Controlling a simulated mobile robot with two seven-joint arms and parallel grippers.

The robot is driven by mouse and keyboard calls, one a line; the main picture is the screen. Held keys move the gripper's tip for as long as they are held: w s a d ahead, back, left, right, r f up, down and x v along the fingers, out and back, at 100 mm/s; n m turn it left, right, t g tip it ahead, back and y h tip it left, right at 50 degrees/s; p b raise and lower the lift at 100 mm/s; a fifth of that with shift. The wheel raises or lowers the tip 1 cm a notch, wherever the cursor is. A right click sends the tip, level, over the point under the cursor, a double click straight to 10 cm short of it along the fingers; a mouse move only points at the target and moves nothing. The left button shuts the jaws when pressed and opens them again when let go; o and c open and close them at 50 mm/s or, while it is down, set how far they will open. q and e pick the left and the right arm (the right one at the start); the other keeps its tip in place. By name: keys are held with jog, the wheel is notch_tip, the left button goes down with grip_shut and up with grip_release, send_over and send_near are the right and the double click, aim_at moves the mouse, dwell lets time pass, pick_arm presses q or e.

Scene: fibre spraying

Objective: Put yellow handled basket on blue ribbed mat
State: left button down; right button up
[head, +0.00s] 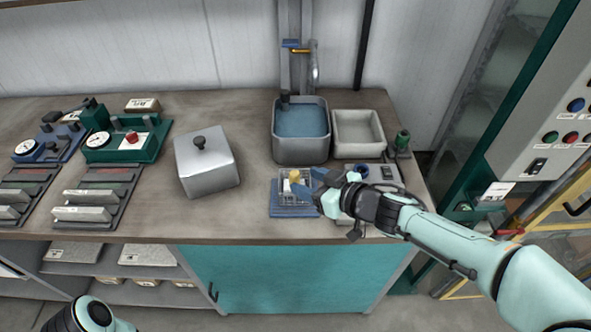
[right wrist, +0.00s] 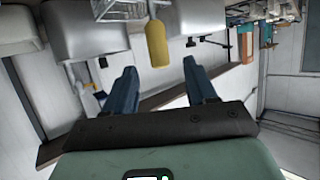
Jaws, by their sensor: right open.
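The wire basket (head: 291,197) with its yellow handle (head: 295,175) shows over the blue ribbed mat (head: 290,212) on the counter, and it appears to stand on it. My right gripper (head: 307,182) is at the basket's right side, close to the handle, and hides part of the basket and mat. In the right wrist view the jaws (right wrist: 160,78) are open and empty. There the yellow handle (right wrist: 157,44) lies just beyond the fingertips, between their lines, and part of the basket's wire (right wrist: 112,9) shows. My left gripper is not in view.
A water-filled metal basin (head: 301,150) stands behind the mat, with an empty grey tray (head: 358,133) to its right. A lidded metal box (head: 206,168) stands left of the mat. Small devices (head: 385,172) sit close to my right wrist. The counter's front left of the mat is clear.

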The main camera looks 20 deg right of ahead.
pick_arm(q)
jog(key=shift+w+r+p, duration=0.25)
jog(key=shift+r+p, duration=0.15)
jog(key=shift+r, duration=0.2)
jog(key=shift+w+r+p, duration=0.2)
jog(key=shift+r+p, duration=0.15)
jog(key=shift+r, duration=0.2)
pick_arm(e)
jog(key=v, duration=0.5)
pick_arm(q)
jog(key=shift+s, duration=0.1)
